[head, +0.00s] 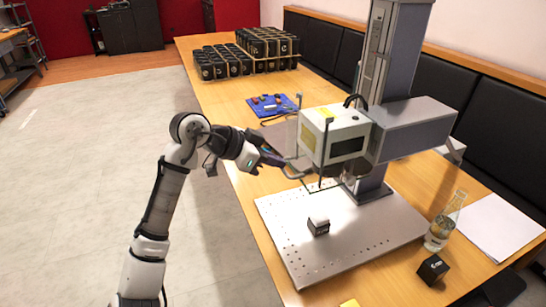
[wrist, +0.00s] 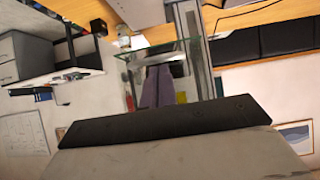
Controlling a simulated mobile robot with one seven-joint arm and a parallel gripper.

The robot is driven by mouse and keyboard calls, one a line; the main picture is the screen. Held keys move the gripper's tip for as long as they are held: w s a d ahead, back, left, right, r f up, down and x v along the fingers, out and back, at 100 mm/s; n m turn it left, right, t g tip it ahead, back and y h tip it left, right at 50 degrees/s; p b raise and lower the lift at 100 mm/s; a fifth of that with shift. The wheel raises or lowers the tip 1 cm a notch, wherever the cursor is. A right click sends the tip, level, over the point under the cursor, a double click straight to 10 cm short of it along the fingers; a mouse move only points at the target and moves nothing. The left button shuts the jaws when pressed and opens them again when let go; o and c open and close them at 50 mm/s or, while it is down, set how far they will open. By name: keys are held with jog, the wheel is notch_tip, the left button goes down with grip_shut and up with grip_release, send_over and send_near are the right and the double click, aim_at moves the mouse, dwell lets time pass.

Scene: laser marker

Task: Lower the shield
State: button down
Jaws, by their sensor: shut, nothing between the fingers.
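The laser marker's head (head: 335,137) is a white and grey box on a tall column, above a perforated metal plate (head: 285,225). The shield shows in the head view as a thin dark frame (head: 321,187) around the underside of that head, well above the plate; its clear panes are hard to make out. In the wrist view a clear pane with a greenish edge (wrist: 135,50) lies just beyond my fingers. My gripper (head: 282,162) is shut and empty at the shield's left side; its purple-grey fingers (wrist: 158,85) also show in the wrist view. I cannot tell whether they touch the shield.
A small dark cube (head: 318,227) sits on the plate, and another cube (head: 432,269) is on the table right of it. A glass flask (head: 442,225) stands near white paper (head: 500,228). A blue tray (head: 272,105) and several black boxes (head: 250,52) are farther back.

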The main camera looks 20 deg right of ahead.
notch_tip(320, 180, down, 18)
jog(key=b, duration=1.1)
jog(key=shift+f+b, duration=0.15)
jog(key=shift+b, duration=0.15)
